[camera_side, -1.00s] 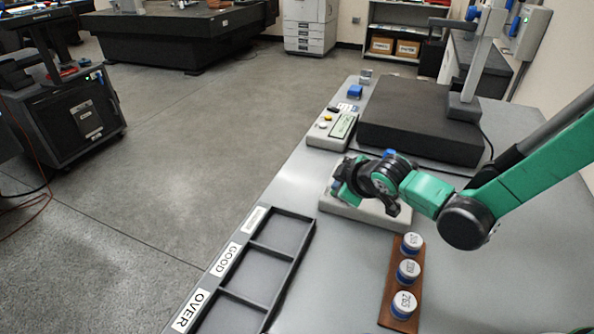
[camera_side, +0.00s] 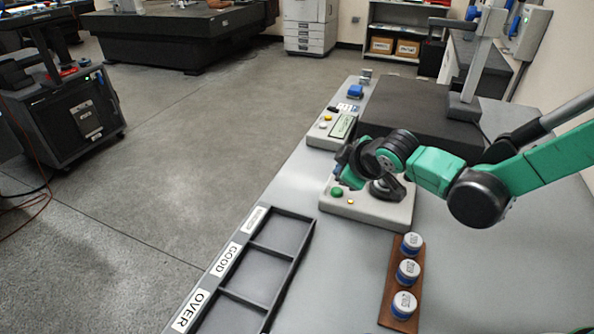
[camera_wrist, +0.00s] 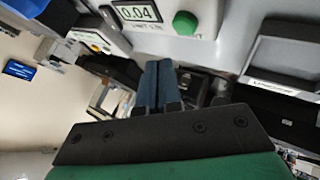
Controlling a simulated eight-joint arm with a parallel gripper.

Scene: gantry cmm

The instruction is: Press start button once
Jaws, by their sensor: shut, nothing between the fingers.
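A green round button (camera_side: 337,193) sits on the front left of a pale control box (camera_side: 372,210) on the table. A small yellow light or button (camera_side: 350,201) is beside it. In the wrist view the green button (camera_wrist: 185,23) stands next to a display reading 0.04 (camera_wrist: 138,13), with lettering partly hidden below it. My gripper (camera_side: 343,166) hangs above and behind the box, apart from the green button as far as I can tell. In the wrist view my gripper's blue fingers (camera_wrist: 155,84) are together with nothing between them.
A second box with a display (camera_side: 333,130) stands behind. A dark granite block (camera_side: 415,110) is at the back. A sorting tray (camera_side: 285,247) labelled OVER and GOOD lies front left. A brown rack (camera_side: 388,305) holds three round labelled pieces at front right.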

